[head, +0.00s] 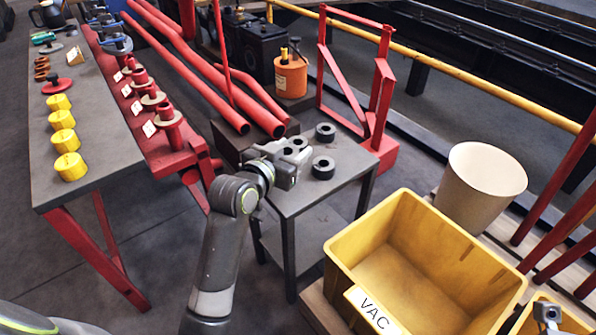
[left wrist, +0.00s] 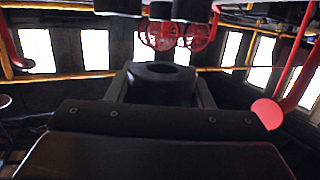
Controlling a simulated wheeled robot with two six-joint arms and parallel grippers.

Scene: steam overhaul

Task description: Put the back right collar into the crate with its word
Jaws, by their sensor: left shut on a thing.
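My left gripper (head: 291,153) is over the small grey table (head: 337,181) and is shut on a black collar. In the left wrist view the held collar (left wrist: 160,72) sits between the two jaws, its round hole showing. Two other black collars stand on the table's right side: one at the back (head: 325,131) and one nearer the front (head: 323,168). A further dark ring shows by the jaws, partly hidden. A yellow crate (head: 479,262) labelled VAC stands at the front right. A grey piece that looks like my right gripper (head: 548,312) is at the lower right corner; its jaws are unclear.
A second yellow crate (head: 574,322) is cut off at the lower right; its word is not visible. A cream bin (head: 484,187) stands behind the VAC crate. Red frame posts (head: 380,95) rise behind the small table. A long bench (head: 100,150) with yellow parts is at left.

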